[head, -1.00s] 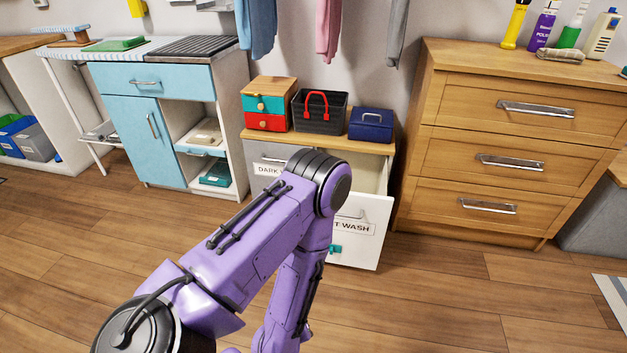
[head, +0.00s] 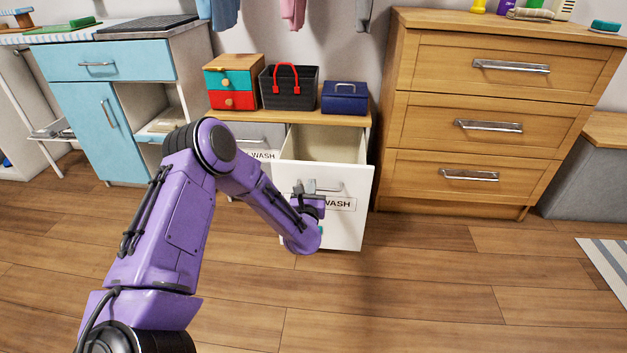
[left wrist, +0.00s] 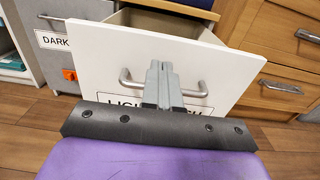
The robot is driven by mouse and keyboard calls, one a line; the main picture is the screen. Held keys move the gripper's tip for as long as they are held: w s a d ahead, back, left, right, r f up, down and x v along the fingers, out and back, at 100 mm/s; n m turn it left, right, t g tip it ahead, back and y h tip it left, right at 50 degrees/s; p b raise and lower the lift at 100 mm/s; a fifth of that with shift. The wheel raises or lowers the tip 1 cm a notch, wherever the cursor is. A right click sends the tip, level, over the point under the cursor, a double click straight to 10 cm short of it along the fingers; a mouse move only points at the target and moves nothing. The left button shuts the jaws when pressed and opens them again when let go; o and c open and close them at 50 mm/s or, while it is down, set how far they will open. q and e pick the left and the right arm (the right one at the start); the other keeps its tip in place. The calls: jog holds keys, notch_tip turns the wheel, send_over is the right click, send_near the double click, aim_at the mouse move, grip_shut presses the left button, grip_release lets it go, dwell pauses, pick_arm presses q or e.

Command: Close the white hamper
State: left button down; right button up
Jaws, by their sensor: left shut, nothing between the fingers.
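The white hamper (head: 348,223) is a pull-out bin front with a label ending in "WASH" and a bar handle. It stands pulled out from the cabinet, and its open inside shows behind the front. The left wrist view shows its white front (left wrist: 100,70) and the handle (left wrist: 194,89) close up. My left gripper (head: 301,187) is shut and empty, in front of the white panel near the left part of the handle. In the left wrist view its fingers (left wrist: 162,75) overlap the handle; I cannot tell whether they touch it. My right gripper is not in view.
Beside the hamper is a grey front (head: 262,134) with a "DARK WASH" label, closed. On the cabinet top stand a small drawer box (head: 233,83), a black basket (head: 289,92) and a blue box (head: 345,98). A wooden dresser (head: 480,150) stands right. The floor in front is clear.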

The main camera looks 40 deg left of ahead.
aim_at(315, 169)
pick_arm(q)
jog(key=b+x, duration=0.1)
jog(key=x, duration=0.3)
jog(key=shift+w+a+f, duration=0.15)
jog(key=shift+w, duration=0.2)
jog(key=shift+w+a+b, duration=0.3)
jog(key=shift+w, duration=0.2)
